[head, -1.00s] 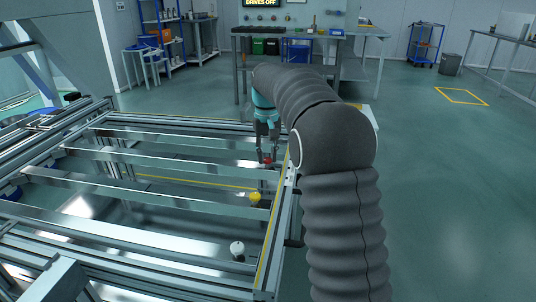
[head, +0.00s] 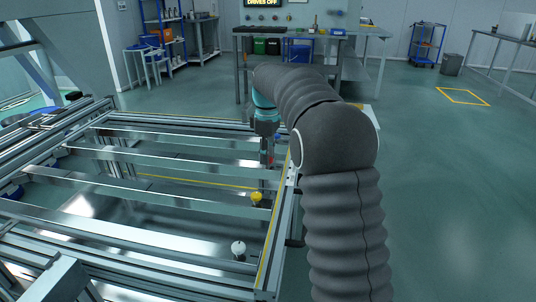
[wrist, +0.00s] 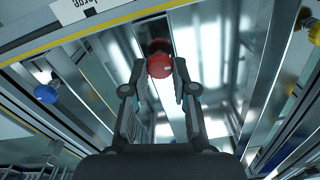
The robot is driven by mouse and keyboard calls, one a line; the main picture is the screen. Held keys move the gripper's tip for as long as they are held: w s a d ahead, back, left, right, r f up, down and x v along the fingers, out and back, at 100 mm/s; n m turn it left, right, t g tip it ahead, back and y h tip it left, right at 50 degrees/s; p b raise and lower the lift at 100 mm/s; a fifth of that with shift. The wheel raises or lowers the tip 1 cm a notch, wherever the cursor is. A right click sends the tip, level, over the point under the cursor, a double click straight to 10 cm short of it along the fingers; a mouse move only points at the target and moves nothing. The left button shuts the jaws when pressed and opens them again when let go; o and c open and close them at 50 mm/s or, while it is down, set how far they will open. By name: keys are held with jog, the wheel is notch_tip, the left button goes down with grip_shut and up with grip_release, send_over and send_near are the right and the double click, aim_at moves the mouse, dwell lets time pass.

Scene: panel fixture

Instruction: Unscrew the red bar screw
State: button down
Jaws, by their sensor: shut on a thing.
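The red bar screw (wrist: 159,66) shows in the wrist view as a round red head between the two fingertips. My gripper (wrist: 160,72) is shut on it, one finger on each side. In the head view my gripper (head: 267,158) points down at the far right part of the frame, by the right rail. There the fingers look narrow and edge-on, and the red head is mostly hidden. The screw's shaft cannot be made out.
A yellow-headed screw (head: 256,197) and a white-headed screw (head: 238,248) stand nearer along the right side. A blue-headed screw (wrist: 46,93) is at left in the wrist view. Metal crossbars (head: 150,187) span the frame. Open floor (head: 450,180) lies to the right.

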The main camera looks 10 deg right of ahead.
jog(key=shift+d+n, duration=0.1)
jog(key=shift+n, duration=1.4)
jog(key=c, duration=0.9)
grip_release()
jog(key=shift+d, duration=0.15)
jog(key=shift+a, duration=0.2)
notch_tip(320, 180, up, 12)
jog(key=shift+s, duration=0.15)
